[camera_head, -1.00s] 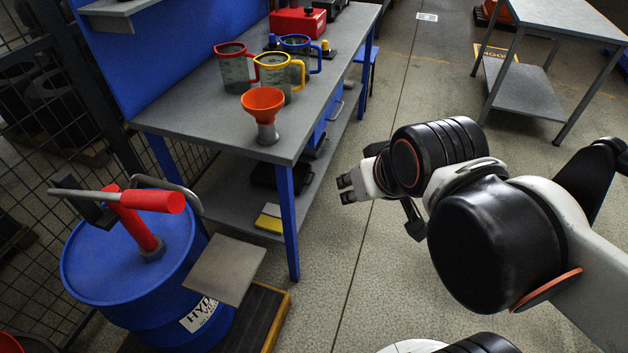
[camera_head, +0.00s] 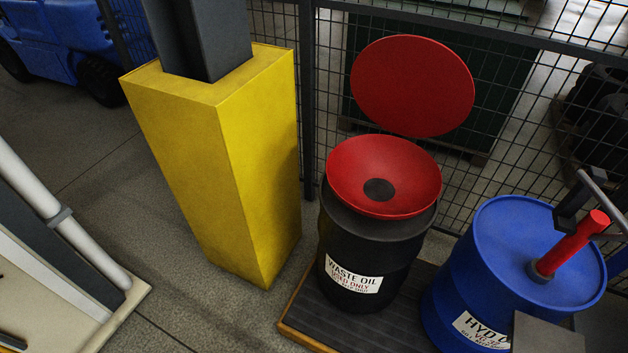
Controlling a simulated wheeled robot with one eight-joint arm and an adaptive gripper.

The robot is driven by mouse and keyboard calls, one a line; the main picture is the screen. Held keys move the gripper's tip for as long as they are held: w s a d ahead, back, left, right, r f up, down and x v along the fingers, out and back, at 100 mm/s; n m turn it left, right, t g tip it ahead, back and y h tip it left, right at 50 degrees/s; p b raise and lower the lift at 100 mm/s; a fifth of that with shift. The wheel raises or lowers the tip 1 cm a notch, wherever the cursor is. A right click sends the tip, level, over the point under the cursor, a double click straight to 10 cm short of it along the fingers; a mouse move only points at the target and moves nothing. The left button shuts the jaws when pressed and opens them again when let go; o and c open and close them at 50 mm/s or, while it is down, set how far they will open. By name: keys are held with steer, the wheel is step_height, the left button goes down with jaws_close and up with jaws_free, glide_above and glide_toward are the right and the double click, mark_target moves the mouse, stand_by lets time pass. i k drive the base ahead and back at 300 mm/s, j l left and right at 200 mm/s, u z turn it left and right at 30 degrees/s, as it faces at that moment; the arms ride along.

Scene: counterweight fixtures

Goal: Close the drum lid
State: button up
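A black drum (camera_head: 355,240) labelled as waste oil stands in the middle right of the head view. A wide red funnel (camera_head: 350,168) sits on its top, with a dark round opening (camera_head: 379,190) at its centre. The round red lid (camera_head: 412,85) stands raised and nearly upright behind the funnel, so the funnel is open. Any hinge between lid and funnel is too small to make out. My gripper is not in this view.
A yellow post guard (camera_head: 215,150) stands left of the drum. A blue drum (camera_head: 480,265) with a red-handled pump (camera_head: 570,245) stands close on the right. Both drums are on a dark low platform (camera_head: 395,325). A mesh fence (camera_head: 500,120) runs behind.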

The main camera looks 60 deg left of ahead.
mark_target(408, 85)
steer(key=u, duration=1.7)
